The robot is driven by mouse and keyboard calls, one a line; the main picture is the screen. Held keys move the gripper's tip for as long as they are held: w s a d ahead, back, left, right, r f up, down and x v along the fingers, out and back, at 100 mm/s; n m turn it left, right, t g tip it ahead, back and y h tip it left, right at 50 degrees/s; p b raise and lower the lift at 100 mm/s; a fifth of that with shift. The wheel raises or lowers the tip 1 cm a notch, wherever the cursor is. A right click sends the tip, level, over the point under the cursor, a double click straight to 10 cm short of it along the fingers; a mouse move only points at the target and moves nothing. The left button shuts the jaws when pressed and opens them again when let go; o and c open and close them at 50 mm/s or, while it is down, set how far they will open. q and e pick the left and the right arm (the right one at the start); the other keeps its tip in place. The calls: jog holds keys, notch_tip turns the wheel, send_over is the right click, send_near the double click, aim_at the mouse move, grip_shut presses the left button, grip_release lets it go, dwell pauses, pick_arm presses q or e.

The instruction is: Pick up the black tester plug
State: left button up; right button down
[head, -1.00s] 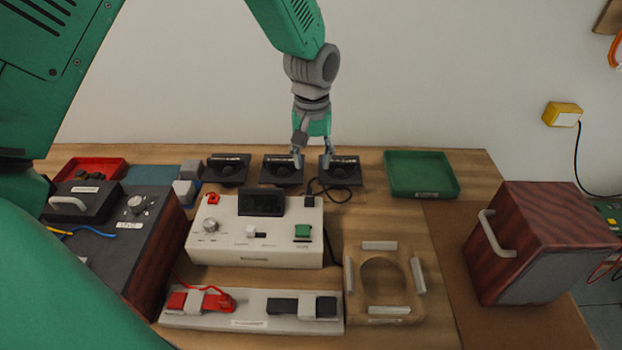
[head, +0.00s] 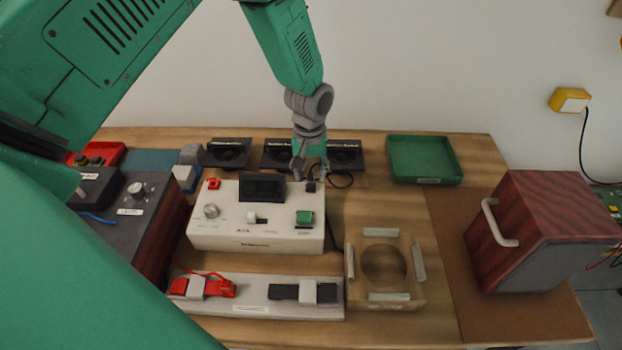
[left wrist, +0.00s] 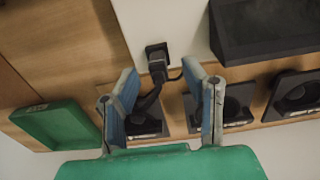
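The black tester plug (head: 311,187) sits at the back right corner of the cream tester box (head: 255,232), with a black cable curling behind it. It also shows in the left wrist view (left wrist: 156,55), upper middle, with its cable running down between my fingers. My left gripper (head: 311,176) is open at the back edge of the tester, its fingers to either side of the plug in the picture. In the left wrist view the open fingers (left wrist: 160,72) flank the plug and cable with gaps on both sides. The plug looks ungripped. My right gripper is not in view.
Black speaker units (head: 228,153) line the back. A green tray (head: 424,158) lies right of them. A holder strip (head: 250,309) with red and black pieces lies in front, beside a wooden frame (head: 409,294). A wooden cabinet (head: 530,232) stands at right.

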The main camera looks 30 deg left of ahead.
pick_arm(q)
jog(key=f, duration=0.3)
jog(key=shift+w+a, duration=0.1)
jog(key=shift+a, duration=0.1)
jog(key=shift+d+r, duration=0.15)
jog(key=shift+d, duration=0.15)
jog(key=shift+d+r, duration=0.1)
jog(key=shift+d, duration=0.1)
grip_shut()
jog(key=shift+a, duration=0.25)
